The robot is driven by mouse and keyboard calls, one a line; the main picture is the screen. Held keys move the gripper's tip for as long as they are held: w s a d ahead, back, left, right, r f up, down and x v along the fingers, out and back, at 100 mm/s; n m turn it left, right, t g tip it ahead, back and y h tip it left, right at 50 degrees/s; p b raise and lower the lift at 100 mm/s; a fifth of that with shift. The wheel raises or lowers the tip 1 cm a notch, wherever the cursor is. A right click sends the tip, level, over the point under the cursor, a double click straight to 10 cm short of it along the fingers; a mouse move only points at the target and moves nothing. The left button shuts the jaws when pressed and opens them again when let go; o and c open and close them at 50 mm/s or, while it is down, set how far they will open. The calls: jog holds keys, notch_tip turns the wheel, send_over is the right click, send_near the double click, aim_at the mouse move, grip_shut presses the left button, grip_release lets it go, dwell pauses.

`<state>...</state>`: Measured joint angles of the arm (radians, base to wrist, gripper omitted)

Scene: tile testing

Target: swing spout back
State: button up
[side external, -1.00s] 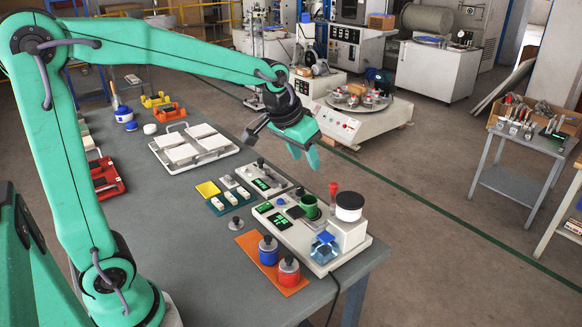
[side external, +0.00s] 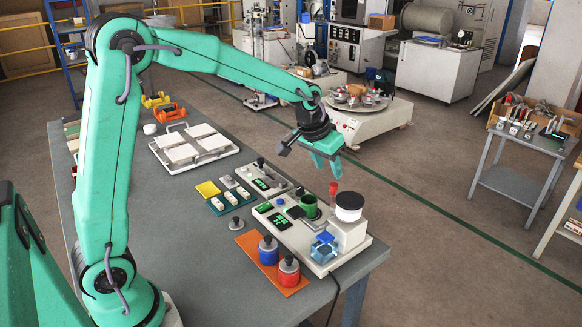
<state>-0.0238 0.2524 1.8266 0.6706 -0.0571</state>
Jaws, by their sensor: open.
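A pale bench instrument (side external: 283,238) with green displays stands at the table's right edge. On it are a green cup (side external: 309,203), a thin upright piece with a red top (side external: 333,187), a white cylinder with dark bands (side external: 349,205) and a clear blue block (side external: 323,248). I cannot tell which part is the spout. My gripper (side external: 327,173) is open and empty, its green fingers pointing down. In the picture its tips are just above the red top; the true gap is unclear.
A blue jar (side external: 268,251) and a red jar (side external: 289,272) stand on an orange mat (side external: 246,244) left of the instrument. A second display unit (side external: 265,180), a teal sample tray (side external: 216,209) and a rack of pale tiles (side external: 193,145) lie farther back. The table's left side is mostly clear.

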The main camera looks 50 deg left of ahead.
aim_at(333, 185)
jog(key=shift+x, duration=3.2)
jog(key=shift+a, duration=0.1)
grip_shut()
